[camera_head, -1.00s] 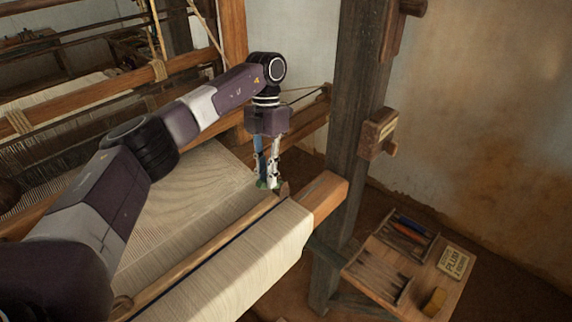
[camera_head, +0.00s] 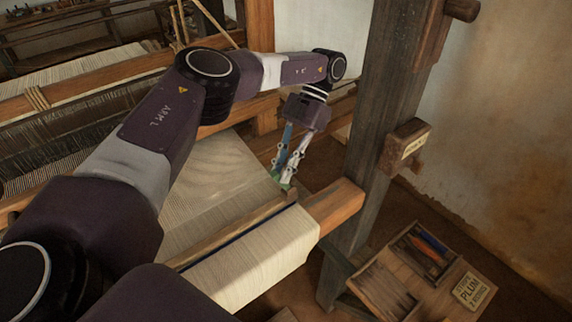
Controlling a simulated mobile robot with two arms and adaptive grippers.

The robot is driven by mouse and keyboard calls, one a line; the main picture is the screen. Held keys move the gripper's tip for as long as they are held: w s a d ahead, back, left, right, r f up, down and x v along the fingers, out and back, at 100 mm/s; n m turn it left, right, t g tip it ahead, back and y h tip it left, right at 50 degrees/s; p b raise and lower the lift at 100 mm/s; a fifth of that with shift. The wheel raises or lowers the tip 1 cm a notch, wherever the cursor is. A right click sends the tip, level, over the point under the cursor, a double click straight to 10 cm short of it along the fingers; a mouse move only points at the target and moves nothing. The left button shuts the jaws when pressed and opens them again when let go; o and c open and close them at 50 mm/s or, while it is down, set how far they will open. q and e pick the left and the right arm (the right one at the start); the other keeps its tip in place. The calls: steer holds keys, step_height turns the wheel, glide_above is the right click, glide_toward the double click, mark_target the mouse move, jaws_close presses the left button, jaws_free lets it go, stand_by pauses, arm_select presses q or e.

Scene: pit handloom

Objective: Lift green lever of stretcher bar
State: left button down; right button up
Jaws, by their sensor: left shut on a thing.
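The stretcher bar (camera_head: 232,228) looks like the long wooden bar lying across the pale cloth, near the front roll. A small green piece, which appears to be the green lever (camera_head: 287,186), shows at the fingertips by the bar's far right end. My left gripper (camera_head: 282,177) reaches down from above, tilted, and is shut on this green lever. The fingers hide most of the lever, so its angle cannot be made out. My right gripper is out of view.
The cloth roll (camera_head: 262,258) runs along the front. A dark upright post (camera_head: 374,130) stands just right of my left gripper. A wooden tray (camera_head: 382,292) with tools and a label card (camera_head: 470,290) sits at lower right. My left arm covers the loom's left part.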

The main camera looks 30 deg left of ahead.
arm_select(q)
steer(key=shift+w+d, duration=0.1)
steer(key=shift+w, duration=0.05)
stand_by(0.4)
steer(key=c, duration=1.9)
jaws_free()
steer(key=shift+r, duration=4.95)
